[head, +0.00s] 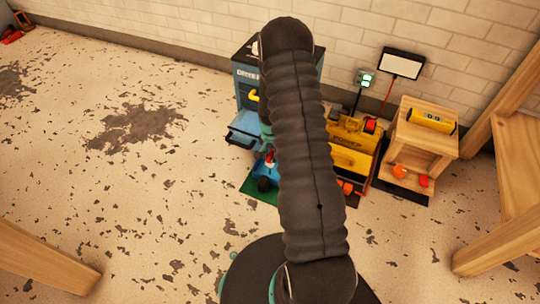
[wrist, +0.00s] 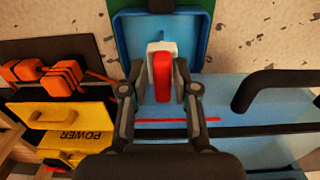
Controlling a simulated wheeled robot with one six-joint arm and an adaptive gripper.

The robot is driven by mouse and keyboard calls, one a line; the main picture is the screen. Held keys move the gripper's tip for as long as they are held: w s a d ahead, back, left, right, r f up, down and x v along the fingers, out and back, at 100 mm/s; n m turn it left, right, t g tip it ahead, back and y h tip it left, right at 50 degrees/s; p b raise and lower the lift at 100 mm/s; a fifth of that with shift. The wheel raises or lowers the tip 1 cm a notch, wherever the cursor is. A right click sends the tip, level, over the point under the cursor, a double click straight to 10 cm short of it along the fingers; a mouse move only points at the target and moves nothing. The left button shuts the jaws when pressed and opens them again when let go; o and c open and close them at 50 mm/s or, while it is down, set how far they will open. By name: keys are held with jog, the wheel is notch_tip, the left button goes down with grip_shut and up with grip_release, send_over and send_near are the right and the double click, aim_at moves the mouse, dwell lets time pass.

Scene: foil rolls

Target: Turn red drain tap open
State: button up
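The red drain tap (wrist: 162,77) shows in the wrist view as an upright red handle in front of a white block (wrist: 160,47). Behind them is a blue tray (wrist: 128,30). My gripper (wrist: 159,90) is open, with one finger on each side of the red handle. Gaps show between the handle and both fingers, so it is not clamped; the depth between fingertips and handle is hard to judge. In the head view a small red part (head: 270,158) shows low on the blue machine (head: 246,82), mostly hidden by my arm.
A black bar handle (wrist: 285,85) stands out on the right in the wrist view. A yellow "POWER" panel (wrist: 65,118) and orange pieces (wrist: 60,78) lie left. In the head view a wooden stand (head: 425,130) is right of the machines; the floor at left is clear.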

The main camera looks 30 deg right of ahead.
aim_at(270, 156)
notch_tip(270, 156, up, 12)
dwell(0.6)
dwell(0.5)
jog(key=s+a+r+n+g, duration=0.2)
jog(key=s+n, duration=0.1)
jog(key=s, duration=0.3)
jog(key=s+a+r+n+t+p, duration=0.2)
jog(key=s+a+r, duration=0.3)
jog(key=r, duration=0.7)
jog(key=s+a+r+n+t+p, duration=0.2)
jog(key=s+a+r, duration=0.3)
jog(key=s+r, duration=0.4)
jog(key=s+a+r+n+t+p, duration=0.2)
jog(key=s+a+r, duration=0.3)
jog(key=r, duration=1.2)
jog(key=shift+s+n+t, duration=0.6)
jog(key=shift+s+t, duration=0.2)
jog(key=shift+s, duration=0.3)
